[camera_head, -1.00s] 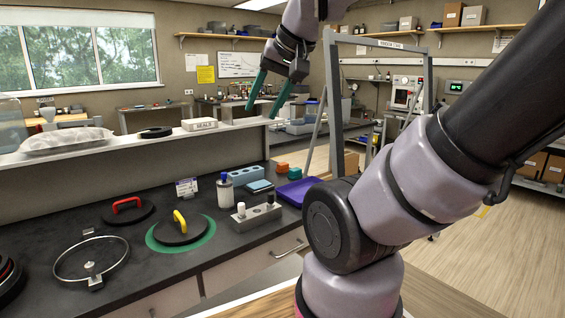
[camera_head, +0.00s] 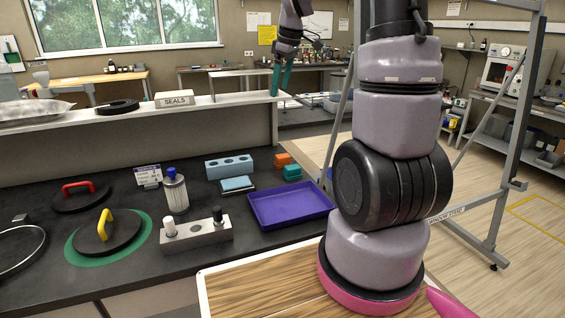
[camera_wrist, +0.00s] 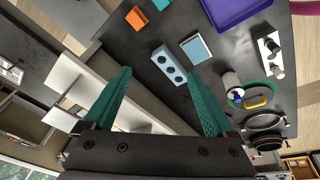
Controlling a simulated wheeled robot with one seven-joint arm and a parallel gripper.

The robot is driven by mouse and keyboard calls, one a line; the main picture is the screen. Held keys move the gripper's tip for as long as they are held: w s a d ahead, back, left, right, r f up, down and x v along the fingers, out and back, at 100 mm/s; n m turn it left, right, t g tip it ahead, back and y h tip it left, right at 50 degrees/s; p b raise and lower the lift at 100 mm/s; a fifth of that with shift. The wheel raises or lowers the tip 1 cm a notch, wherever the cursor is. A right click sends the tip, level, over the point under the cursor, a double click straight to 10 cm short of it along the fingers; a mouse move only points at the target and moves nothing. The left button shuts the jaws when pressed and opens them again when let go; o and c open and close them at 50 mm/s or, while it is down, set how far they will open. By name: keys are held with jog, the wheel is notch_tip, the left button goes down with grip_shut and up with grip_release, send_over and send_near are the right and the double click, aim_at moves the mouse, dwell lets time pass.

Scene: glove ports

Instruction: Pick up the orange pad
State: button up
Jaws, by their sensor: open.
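The orange pad (camera_head: 283,160) is a small block-like piece on the far part of the dark counter, just behind a teal piece (camera_head: 292,172). In the wrist view the orange pad (camera_wrist: 137,18) lies near the top edge, beside the teal piece (camera_wrist: 160,4). My gripper (camera_head: 281,80) has teal fingers, open and empty, and hangs high near the end of the raised shelf, clear of the pad. In the wrist view my gripper (camera_wrist: 168,75) shows its fingers spread wide, with the pad beyond them.
A purple tray (camera_head: 290,206) lies in front of the teal piece. A blue three-hole block (camera_head: 229,167) and a light blue pad (camera_head: 237,185) stand to the left. The raised shelf (camera_head: 200,108) and a grey metal frame (camera_head: 515,140) are obstacles.

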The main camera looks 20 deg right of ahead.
jog(key=w+d+f+n+g, duration=0.1)
jog(key=w+d+f+n, duration=0.2)
jog(key=w+f, duration=0.3)
jog(key=w+d+f+n+g, duration=0.1)
jog(key=w+d+f+n, duration=0.2)
jog(key=f, duration=0.6)
jog(key=n, duration=0.3)
send_near(283, 155)
jog(key=shift+w+d+g, duration=0.2)
jog(key=shift+g, duration=0.2)
jog(key=f, duration=0.4)
jog(key=shift+a+f, duration=0.35)
jog(key=shift+f, duration=0.05)
jog(key=f, duration=0.3)
jog(key=a+f, duration=0.1)
jog(key=f, duration=0.1)
jog(key=shift+f, duration=0.3)
grip_shut()
